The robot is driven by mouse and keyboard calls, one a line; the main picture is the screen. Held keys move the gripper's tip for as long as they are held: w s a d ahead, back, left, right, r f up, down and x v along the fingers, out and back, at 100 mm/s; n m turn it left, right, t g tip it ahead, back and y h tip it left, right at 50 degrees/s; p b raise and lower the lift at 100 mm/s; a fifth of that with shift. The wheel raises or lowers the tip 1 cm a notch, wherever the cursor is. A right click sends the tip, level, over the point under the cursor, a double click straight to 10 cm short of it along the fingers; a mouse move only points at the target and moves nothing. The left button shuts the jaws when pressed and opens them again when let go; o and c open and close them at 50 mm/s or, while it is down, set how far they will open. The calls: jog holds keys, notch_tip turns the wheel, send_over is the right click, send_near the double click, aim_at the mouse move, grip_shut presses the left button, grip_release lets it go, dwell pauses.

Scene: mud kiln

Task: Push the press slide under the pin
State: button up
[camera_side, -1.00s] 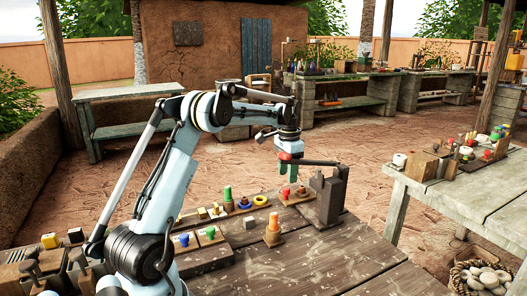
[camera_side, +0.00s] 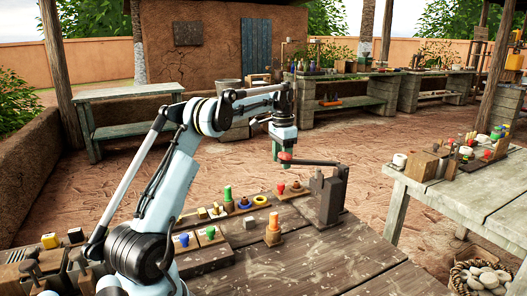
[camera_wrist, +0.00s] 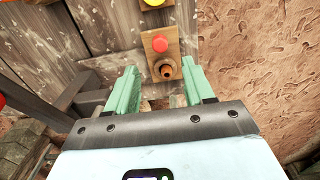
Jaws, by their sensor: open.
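My gripper (camera_side: 276,157) hangs above the far edge of the table, fingers down, open and empty. In the wrist view its two green fingers (camera_wrist: 159,68) stand apart. Between and beyond their tips is a small wooden board with a red knob (camera_wrist: 160,43) and an orange-brown peg (camera_wrist: 167,71), apparently the press slide; it also shows below the gripper in the side view (camera_side: 289,193). The dark press post (camera_side: 326,198) stands right of it, with a lever (camera_side: 316,162) reaching left to a red knob (camera_side: 285,157) beside the fingers. I cannot make out the pin.
An orange peg on a wooden base (camera_side: 273,231) stands nearer. The table's front right is bare (camera_side: 335,255).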

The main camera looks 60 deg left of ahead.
notch_tip(320, 180, up, 8)
jog(key=d+r+t+y, duration=0.1)
jog(key=d+r, duration=0.3)
jog(key=d, duration=0.3)
jog(key=d+r+t, duration=0.1)
jog(key=d+r, duration=0.3)
jog(key=d, duration=0.2)
jog(key=s+d+t, duration=0.1)
jog(key=s+d, duration=0.3)
jog(key=d, duration=0.2)
jog(key=s+d+f+t, duration=0.1)
jog(key=s+d+t, duration=0.1)
jog(key=d, duration=0.5)
jog(key=shift+s+d+f, duration=0.25)
jog(key=shift+s, duration=0.65)
